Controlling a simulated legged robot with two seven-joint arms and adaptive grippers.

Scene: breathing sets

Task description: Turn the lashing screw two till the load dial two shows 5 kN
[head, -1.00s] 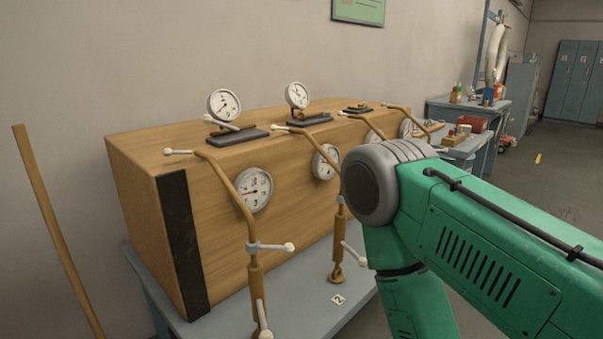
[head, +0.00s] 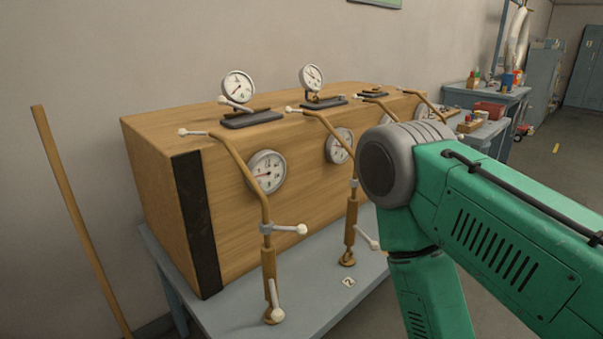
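Several brass lashing rods run over a wooden crate (head: 230,215) down to the table. The nearest lashing screw (head: 268,255) has a white-tipped cross handle. A second lashing screw (head: 351,222) stands to its right, beside a small plate marked 2 (head: 349,282); my arm is close to its right. A round white dial (head: 266,172) is on the crate front behind the nearest rod. Another dial (head: 340,146) is behind the second rod, partly covered by it. Their readings are too small to tell. Neither gripper is in view; my green arm covers the right side.
Two gauges (head: 238,86) (head: 312,77) stand on dark bases atop the crate. The crate rests on a blue-grey table (head: 240,319). A wooden pole (head: 80,220) leans at the left. Benches with small items (head: 488,130) stand at back right; floor is open beyond my arm.

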